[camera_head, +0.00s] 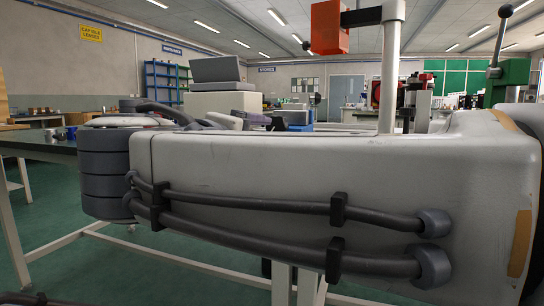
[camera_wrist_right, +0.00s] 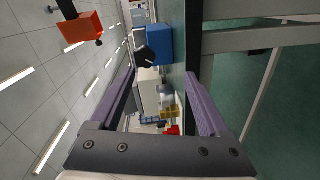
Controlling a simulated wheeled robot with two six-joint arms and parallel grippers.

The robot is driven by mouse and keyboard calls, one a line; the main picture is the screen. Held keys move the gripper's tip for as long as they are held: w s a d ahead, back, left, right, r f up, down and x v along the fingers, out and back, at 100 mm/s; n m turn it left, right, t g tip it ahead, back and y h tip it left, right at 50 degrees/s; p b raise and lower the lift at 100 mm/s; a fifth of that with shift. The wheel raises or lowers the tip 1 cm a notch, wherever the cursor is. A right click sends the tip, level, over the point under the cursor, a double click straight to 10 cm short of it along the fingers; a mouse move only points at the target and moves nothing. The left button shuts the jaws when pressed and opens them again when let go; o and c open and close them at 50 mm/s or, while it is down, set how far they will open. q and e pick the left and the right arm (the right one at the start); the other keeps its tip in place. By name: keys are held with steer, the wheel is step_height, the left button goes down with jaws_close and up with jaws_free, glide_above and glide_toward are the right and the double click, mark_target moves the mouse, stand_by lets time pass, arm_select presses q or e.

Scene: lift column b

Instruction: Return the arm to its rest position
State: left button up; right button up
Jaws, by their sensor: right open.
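My right arm (camera_head: 330,185) fills the lower and middle part of the head view, very close, in pale grey with dark cables along its side. Its grey ribbed joint (camera_head: 105,180) is at the left. My right gripper (camera_wrist_right: 160,78) shows in the right wrist view with its two purple-grey fingers spread apart. Nothing is held between them. In the head view, purple-grey parts of it seem to show just above the arm, but the arm hides most of it. My left gripper is in neither view.
A workbench (camera_head: 38,147) stands at the left. An orange block (camera_head: 329,27) on a pale post is high and close; it also shows in the right wrist view (camera_wrist_right: 82,27). A blue box (camera_wrist_right: 159,45) lies beyond the fingers. Green floor (camera_head: 65,205) is open at lower left.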

steer(key=s+d+f+g+y+p, duration=0.1)
steer(key=s+d+f+g+p, duration=0.35)
steer(key=f+p, duration=0.2)
steer(key=s+d+f+g+y+p, duration=0.1)
steer(key=s+d+f+g+p, duration=0.2)
steer(key=f+g+p, duration=0.35)
steer(key=s+m+g+y+p, duration=0.45)
steer(key=s+p, duration=0.65)
steer(key=s, duration=0.3)
step_height(320, 180, up, 35)
steer(key=p, duration=3.5)
steer(key=shift+w+d+g+p, duration=0.3)
steer(key=shift+d+g+p, duration=0.05)
steer(key=shift+p, duration=0.05)
steer(key=shift+m, duration=0.25)
